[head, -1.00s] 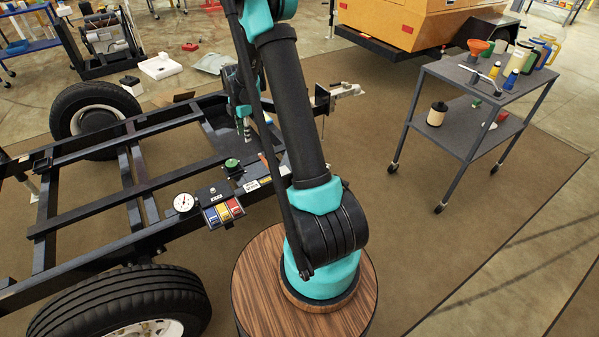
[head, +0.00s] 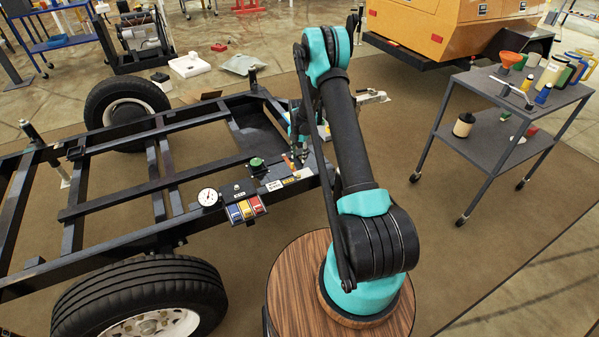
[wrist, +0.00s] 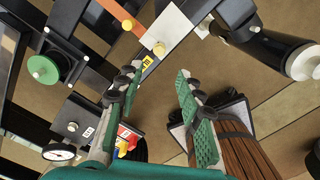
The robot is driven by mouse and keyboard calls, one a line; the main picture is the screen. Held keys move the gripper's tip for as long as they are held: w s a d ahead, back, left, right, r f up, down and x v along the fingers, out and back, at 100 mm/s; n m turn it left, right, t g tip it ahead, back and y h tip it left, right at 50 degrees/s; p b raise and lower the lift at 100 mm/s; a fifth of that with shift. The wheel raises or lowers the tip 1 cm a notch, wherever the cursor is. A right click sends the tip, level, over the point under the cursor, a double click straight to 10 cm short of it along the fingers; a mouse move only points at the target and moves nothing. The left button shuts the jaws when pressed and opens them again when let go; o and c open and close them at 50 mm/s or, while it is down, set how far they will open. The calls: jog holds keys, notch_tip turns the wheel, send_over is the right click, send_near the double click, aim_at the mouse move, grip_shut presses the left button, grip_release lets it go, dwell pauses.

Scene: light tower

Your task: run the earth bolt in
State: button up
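My gripper (wrist: 160,88) is open in the wrist view, its two green-padded fingers apart with nothing between them. In the head view my arm partly hides the gripper over the corner of the black trailer frame (head: 165,203).
A gauge (head: 208,197), coloured switches (head: 246,208) and a green knob (head: 256,162) stand on the frame near the gripper. A tyre (head: 140,295) is at front left. A wheeled cart (head: 470,95) with bottles stands at right.

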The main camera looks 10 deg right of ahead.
aim_at(299, 174)
notch_tip(299, 174, down, 10)
jog(key=shift+f, duration=0.1)
dwell(0.4)
grip_shut()
